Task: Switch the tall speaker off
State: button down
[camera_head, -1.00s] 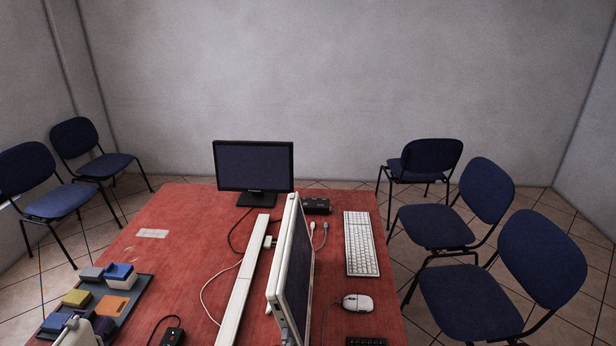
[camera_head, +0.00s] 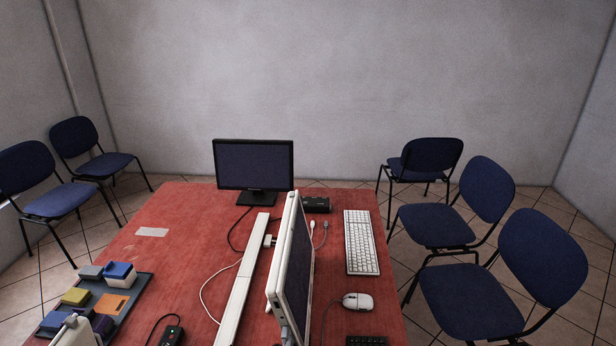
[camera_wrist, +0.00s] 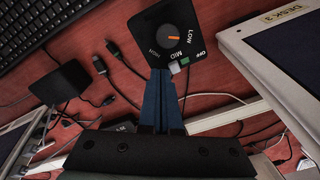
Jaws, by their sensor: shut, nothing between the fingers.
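I cannot pick out a tall speaker in either view. In the wrist view, a black box with a dial (camera_wrist: 172,27) is marked LOW, MID, HIGH and OFF. In the head view, a small black device (camera_head: 172,336) with a green light and a cable sits at the table's front edge. My gripper is not visible there.
The red table (camera_head: 190,215) carries a black monitor (camera_head: 254,165), a white monitor (camera_head: 290,265), a white cable channel (camera_head: 243,280), a keyboard (camera_head: 361,242), a mouse (camera_head: 357,301) and a tray of blocks (camera_head: 130,293). Loose cables lie around the box. A black box (camera_wrist: 70,82) stands left.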

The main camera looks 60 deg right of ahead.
jog(key=shift+f, duration=0.4)
jog(key=shift+r, duration=0.2)
jog(key=shift+s+a+p, duration=0.2)
jog(key=shift+a+p, duration=0.3)
jog(key=shift+a, duration=0.05)
dwell(0.4)
jog(key=shift+w+d+r+p, duration=0.1)
jog(key=shift+r+p, duration=1.4)
jog(key=shift+p, duration=0.15)
jog(key=shift+d+r+p, duration=0.1)
jog(key=shift+r+p, duration=1.4)
jog(key=shift+p, duration=0.1)
